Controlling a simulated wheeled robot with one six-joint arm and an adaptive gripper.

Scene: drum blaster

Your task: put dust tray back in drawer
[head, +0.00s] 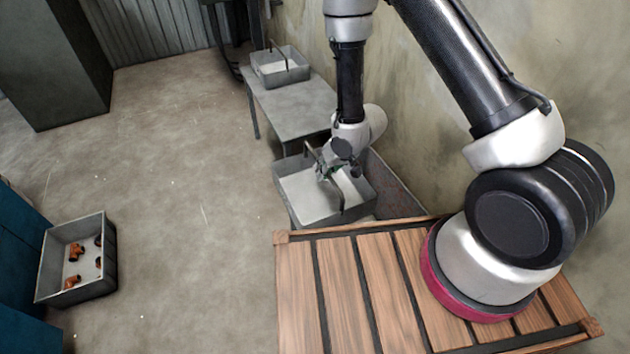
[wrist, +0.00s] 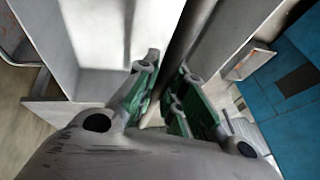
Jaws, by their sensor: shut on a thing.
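A grey open-topped dust tray (head: 358,207) with a pale inside and a dark upright handle is below my gripper (head: 331,170) in the head view, beyond the wooden platform. My gripper is shut on the tray's dark handle. In the wrist view the green-padded fingers (wrist: 172,104) close around the dark bar (wrist: 186,38), with the tray's pale inside (wrist: 105,30) to the left. A grey open-topped housing (head: 400,196) with a rusty inside shows right beside the tray, partly hidden; I cannot tell whether it is the drawer.
A second grey tray (head: 296,71) with a handle stands on a grey table (head: 292,103) behind. A grey bin (head: 92,283) with several orange parts is on the floor at left, beside blue cabinets (head: 18,262). The middle floor is clear. A wall stands close at right.

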